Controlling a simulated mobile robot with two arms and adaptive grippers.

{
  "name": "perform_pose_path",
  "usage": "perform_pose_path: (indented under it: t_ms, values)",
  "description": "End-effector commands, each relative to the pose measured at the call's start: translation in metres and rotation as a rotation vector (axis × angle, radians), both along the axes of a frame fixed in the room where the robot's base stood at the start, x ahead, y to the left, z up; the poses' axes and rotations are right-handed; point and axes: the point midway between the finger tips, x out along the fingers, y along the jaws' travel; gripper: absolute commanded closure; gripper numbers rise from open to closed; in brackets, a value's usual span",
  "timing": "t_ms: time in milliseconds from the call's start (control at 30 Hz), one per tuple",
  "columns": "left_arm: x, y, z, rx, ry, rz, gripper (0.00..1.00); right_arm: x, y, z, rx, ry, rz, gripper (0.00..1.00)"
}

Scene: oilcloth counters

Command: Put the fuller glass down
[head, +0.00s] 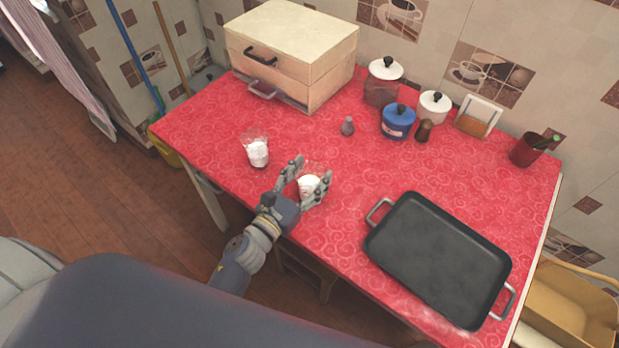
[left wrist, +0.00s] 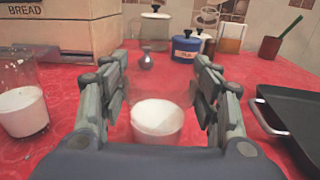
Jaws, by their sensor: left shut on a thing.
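My left gripper (head: 313,172) is shut on a clear glass with white contents (head: 309,186), near the front edge of the red counter (head: 340,228). In the left wrist view the held glass (left wrist: 157,118) stands upright between the two fingers, its white surface well below the rim; its base is hidden. I cannot tell whether it touches the cloth. A second clear glass with white contents (head: 257,153) stands on the counter to the left; it also shows in the left wrist view (left wrist: 22,108). Which is fuller is hard to tell. My right gripper is not in view.
A black tray (head: 438,258) with handles lies to the right. A wooden bread box (head: 290,55) stands at the back left. Jars (head: 398,122), a small grey bottle (head: 347,126) and a red cup (head: 526,150) stand along the back. Cloth beyond the gripper is clear.

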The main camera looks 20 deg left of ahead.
Motion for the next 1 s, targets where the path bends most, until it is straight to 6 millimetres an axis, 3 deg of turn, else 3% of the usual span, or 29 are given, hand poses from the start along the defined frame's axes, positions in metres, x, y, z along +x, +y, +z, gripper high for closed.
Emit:
perform_pose_path:
  t_ms: [567,1000]
  values:
    - [0.000,-0.001,0.039,0.003,-0.005,-0.003,0.82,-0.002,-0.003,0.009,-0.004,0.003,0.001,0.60]
    - [-0.057,-0.012,0.038,-0.002,0.000,-0.001,0.82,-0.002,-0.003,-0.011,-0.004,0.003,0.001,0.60]
